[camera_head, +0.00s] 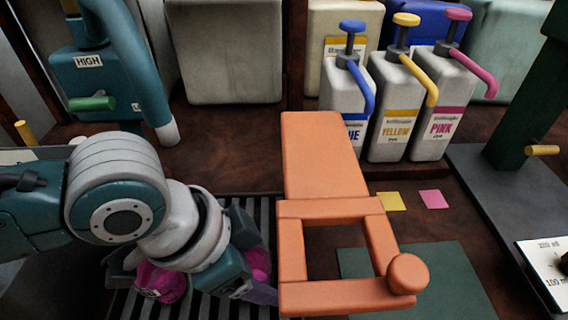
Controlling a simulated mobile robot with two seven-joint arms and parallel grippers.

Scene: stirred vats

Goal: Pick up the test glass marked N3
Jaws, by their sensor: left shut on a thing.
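My left gripper (183,284) is at the lower left, over a dark slatted rack. It is shut on a rounded pink thing (163,282), likely a test glass with pink contents, mostly hidden by the gripper. A pale mark shows on it, but I cannot read it as N3. A second pink thing (259,262) shows just right of the gripper, partly covered by it. My right gripper is not in view.
An orange frame with a knob (325,155) stands close right of the gripper. Blue (344,98), yellow (397,100) and pink (444,100) dye bottles stand behind. A teal dispenser marked HIGH (90,62) is back left. A green mat (450,275) lies at the front right.

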